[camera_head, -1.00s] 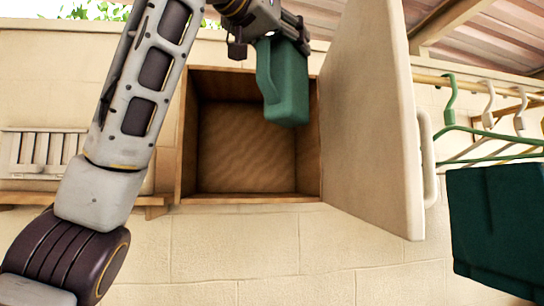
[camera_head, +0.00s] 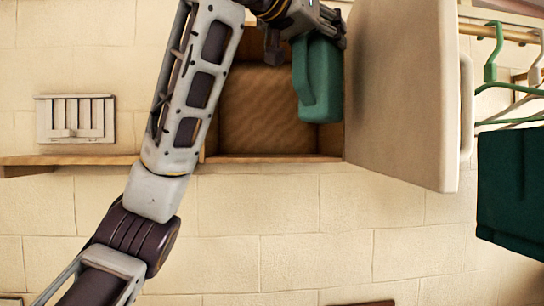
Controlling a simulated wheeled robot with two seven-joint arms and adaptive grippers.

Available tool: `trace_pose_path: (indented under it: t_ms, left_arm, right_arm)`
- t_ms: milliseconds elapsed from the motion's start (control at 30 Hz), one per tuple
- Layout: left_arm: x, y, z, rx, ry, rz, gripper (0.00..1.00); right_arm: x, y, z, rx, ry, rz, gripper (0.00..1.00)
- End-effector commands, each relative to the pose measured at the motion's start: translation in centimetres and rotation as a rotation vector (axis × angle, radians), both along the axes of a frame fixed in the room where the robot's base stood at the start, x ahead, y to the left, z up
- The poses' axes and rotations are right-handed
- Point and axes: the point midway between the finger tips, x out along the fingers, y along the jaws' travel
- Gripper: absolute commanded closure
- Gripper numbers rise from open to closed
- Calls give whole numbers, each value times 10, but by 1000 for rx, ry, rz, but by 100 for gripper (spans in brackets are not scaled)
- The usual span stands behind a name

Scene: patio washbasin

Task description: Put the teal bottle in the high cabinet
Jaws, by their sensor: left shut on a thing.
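The teal bottle (camera_head: 322,82) hangs upright from my left gripper (camera_head: 312,32), which is shut on its top. The bottle's handle is on its left side. The high cabinet (camera_head: 258,158) is a wooden box on the wall with its pale door (camera_head: 405,95) swung open to the right. The bottle shows in front of the right part of the cabinet's opening, near the door's hinge side. I cannot tell how deep it is relative to the opening. My left arm hides the cabinet's left part. My right gripper is not in view.
A wooden shelf (camera_head: 85,160) runs along the wall at left, below a pale slatted rack (camera_head: 76,119). At right, green and pale hangers (camera_head: 492,55) hang on a rail, with a dark green cloth (camera_head: 511,190) below. The cabinet floor in view looks empty.

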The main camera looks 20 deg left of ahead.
Motion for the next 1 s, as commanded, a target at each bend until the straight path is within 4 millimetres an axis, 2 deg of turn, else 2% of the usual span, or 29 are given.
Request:
trace_pose_path:
  t_ms: [300, 467, 1000]
  left_arm:
    - [-1, 1, 2, -3, -4, -1, 100]
    - [6, 3, 3, -2, -3, -1, 100]
    - [73, 32, 4, -3, -2, 0, 100]
  right_arm:
    - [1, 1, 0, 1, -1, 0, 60]
    - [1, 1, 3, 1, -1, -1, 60]
    - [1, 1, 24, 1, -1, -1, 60]
